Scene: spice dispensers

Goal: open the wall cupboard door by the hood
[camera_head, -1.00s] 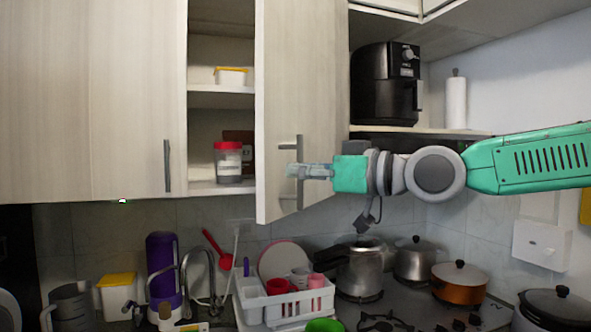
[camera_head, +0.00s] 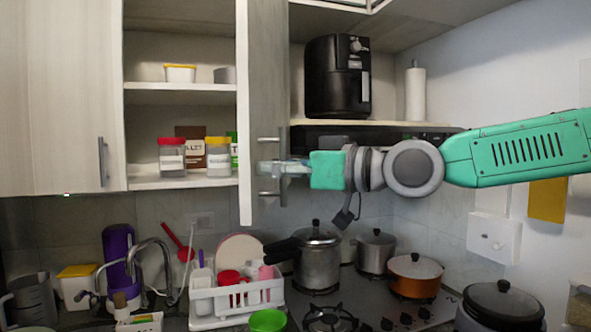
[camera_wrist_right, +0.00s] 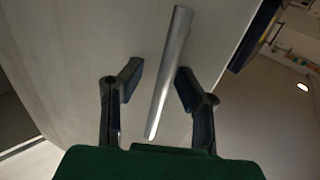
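The wall cupboard door (camera_head: 262,60) by the hood stands wide open, seen almost edge-on in the head view. Its metal bar handle (camera_head: 268,141) is on the face turned to the right. My right gripper (camera_head: 270,168) is at this handle. In the right wrist view my right gripper (camera_wrist_right: 158,82) is open. Inside the cupboard, a red-lidded jar (camera_head: 172,157) and a yellow-lidded jar (camera_head: 218,160) show on the lower shelf. My left gripper is not in view.
A closed door (camera_head: 60,90) is at the left. A black air fryer (camera_head: 337,78) and a paper roll (camera_head: 415,95) stand on the right shelf. Below are a dish rack (camera_head: 235,300), a pressure cooker (camera_head: 318,262) and an orange pot (camera_head: 414,276). Open air surrounds the door's lower edge.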

